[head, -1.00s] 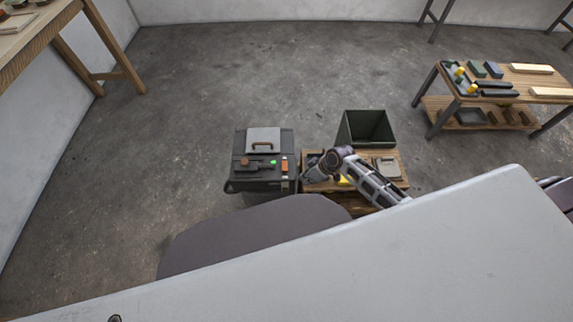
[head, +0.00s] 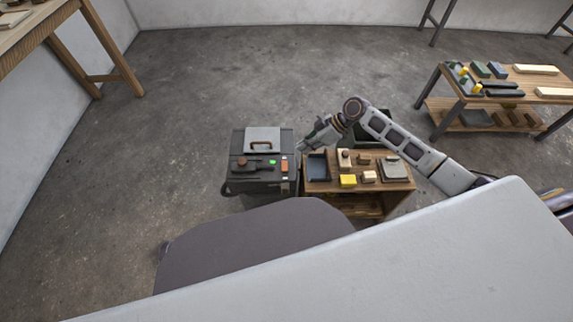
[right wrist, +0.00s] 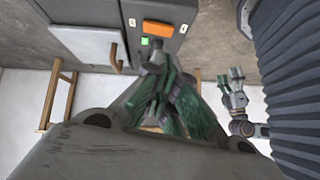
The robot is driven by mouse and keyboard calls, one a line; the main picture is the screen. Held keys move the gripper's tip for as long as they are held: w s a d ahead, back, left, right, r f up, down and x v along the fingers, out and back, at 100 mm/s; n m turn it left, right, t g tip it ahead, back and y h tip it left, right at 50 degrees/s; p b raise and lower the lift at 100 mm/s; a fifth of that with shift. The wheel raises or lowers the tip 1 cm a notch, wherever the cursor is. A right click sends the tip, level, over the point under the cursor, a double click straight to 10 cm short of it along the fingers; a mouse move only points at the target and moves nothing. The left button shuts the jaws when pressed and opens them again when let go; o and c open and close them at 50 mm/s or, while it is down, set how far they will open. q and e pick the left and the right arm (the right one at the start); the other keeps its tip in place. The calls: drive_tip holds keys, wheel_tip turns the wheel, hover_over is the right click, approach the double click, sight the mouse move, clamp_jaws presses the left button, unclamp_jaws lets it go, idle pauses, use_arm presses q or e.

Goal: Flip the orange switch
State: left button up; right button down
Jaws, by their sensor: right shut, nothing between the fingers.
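The orange switch (head: 284,165) is on the right part of the top of a dark grey machine box (head: 240,176), beside a small green light (head: 272,162). In the right wrist view the orange switch (right wrist: 168,29) is just beyond my fingers, next to the green light (right wrist: 145,41). My right gripper (head: 303,147) is shut and empty, at the box's right edge, a little behind the switch. In the right wrist view its fingertips (right wrist: 158,60) appear close to the switch; I cannot tell contact. My left gripper (right wrist: 233,78) appears small at the right there, fingers apart.
A workbench (head: 460,96) is at the right. Floor is clear left of the box.

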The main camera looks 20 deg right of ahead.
sight(286, 168)
use_arm(q)
drive_tip(key=shift+s+d+r+b, duration=0.1)
drive_tip(key=shift+d+r+b, duration=0.05)
drive_tip(key=shift+b, duration=0.3)
use_arm(e)
drive_tip(key=shift+w+d+r+n+y, duration=0.1)
drive_tip(key=shift+r+n+y, duration=0.2)
drive_tip(key=shift+r, duration=0.4)
drive_tip(key=shift+w+d+r+n+y, duration=0.1)
drive_tip(key=shift+r+n+y, duration=0.15)
drive_tip(key=shift+r, duration=0.4)
drive_tip(key=shift+a+f, duration=0.1)
